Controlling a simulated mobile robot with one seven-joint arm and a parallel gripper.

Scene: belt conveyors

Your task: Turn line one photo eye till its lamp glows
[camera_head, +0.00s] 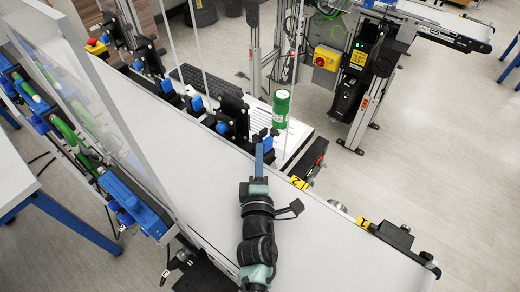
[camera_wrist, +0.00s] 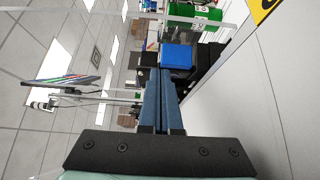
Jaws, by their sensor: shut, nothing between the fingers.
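My gripper (camera_head: 259,160) is over the belt with its blue-grey fingers together and empty. In the wrist view the closed fingers (camera_wrist: 162,80) point at a blue block (camera_wrist: 177,55) on a black mount. The block is just beyond the fingertips; I cannot tell whether they touch. A small blue part (camera_head: 268,143) shows by the fingertips in the head view. Yellow tags "2" (camera_head: 299,183) and "1" (camera_head: 363,224) sit on the belt's right edge. Which part is the line one photo eye is not clear, and I see no glowing lamp on the blue block.
The pale belt (camera_head: 330,240) is clear around my arm. Black and blue units (camera_head: 233,115) line its far edge. A green can (camera_head: 281,108) stands behind the fingertips. Clear panels (camera_head: 105,90) rise at the left. A yellow and red stop box (camera_head: 327,57) is at the back.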

